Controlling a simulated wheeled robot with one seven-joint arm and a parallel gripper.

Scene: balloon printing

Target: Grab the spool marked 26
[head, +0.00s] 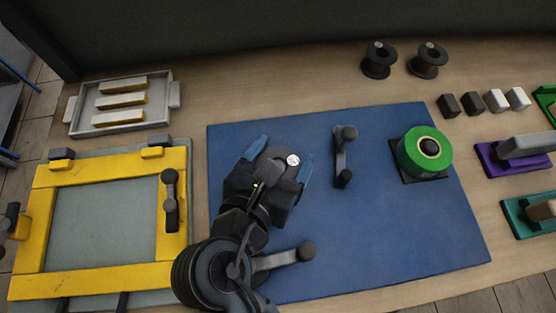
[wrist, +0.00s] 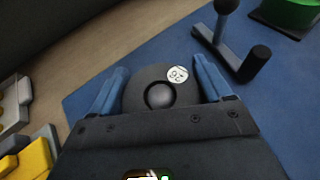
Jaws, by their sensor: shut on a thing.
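The spool marked 26 (wrist: 146,82) is dark, with a round white label reading 26 on its top face in the wrist view. My gripper (wrist: 160,92) is shut on it, with one blue fingertip on each side. In the head view, the same spool (head: 279,163) sits between the fingers of my gripper (head: 282,158), over the left part of the blue mat (head: 400,240). I cannot tell whether the spool touches the mat. Its lower part is hidden by my gripper.
Two other dark spools (head: 379,60) (head: 428,61) stand at the back. A crank handle (head: 342,160) and a green roll (head: 424,152) are on the mat to the right. A yellow frame (head: 98,282) lies at left, and a grey tray (head: 122,120) behind it. The mat's lower right is clear.

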